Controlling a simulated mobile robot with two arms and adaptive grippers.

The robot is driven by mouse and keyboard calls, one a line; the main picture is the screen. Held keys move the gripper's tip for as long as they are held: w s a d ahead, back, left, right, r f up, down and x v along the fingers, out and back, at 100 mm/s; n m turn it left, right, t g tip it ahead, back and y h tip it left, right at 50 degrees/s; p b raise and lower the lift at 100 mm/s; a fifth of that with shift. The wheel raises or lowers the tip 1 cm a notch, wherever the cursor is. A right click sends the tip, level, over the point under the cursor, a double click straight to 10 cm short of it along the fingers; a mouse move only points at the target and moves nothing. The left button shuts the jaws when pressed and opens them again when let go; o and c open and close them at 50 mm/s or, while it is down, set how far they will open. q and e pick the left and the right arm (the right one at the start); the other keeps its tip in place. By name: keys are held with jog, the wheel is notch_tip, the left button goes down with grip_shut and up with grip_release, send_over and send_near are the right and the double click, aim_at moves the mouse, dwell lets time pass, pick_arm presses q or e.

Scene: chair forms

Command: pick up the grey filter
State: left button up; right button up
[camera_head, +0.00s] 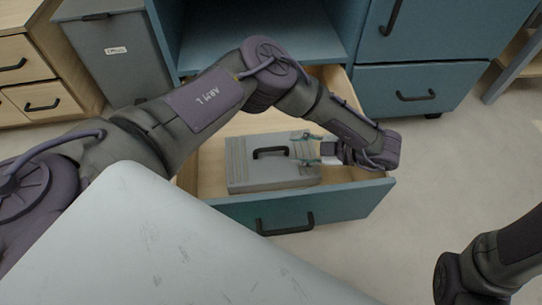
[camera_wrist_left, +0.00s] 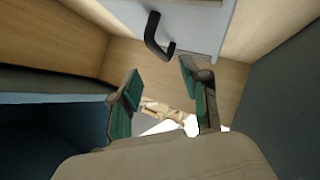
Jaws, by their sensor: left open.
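The grey filter (camera_head: 262,178) appears to be the grey box with ribbed ends and a black handle on top. It lies in the open drawer (camera_head: 350,200). My left gripper (camera_head: 303,148) is open and empty at the box's right end, its teal fingertips pointing left towards the handle. In the left wrist view the box (camera_wrist_left: 205,22) and its handle show at the top, beyond the open fingertips (camera_wrist_left: 160,73). Whether the fingertips touch the box, I cannot tell. My right gripper is outside the picture.
The drawer has wooden inner walls and a teal front with a black handle. Teal cabinets (camera_head: 440,88) stand behind, and a grey bin (camera_head: 118,60) stands at the upper left. A pale surface (camera_head: 150,250) fills the lower left. Small beige and white shapes (camera_wrist_left: 165,115) show between the fingers, unclear.

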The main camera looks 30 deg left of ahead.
aim_at(273, 149)
pick_arm(q)
jog(key=b+x, duration=0.4)
jog(key=x, duration=0.3)
jog(key=shift+r, duration=0.15)
grip_shut()
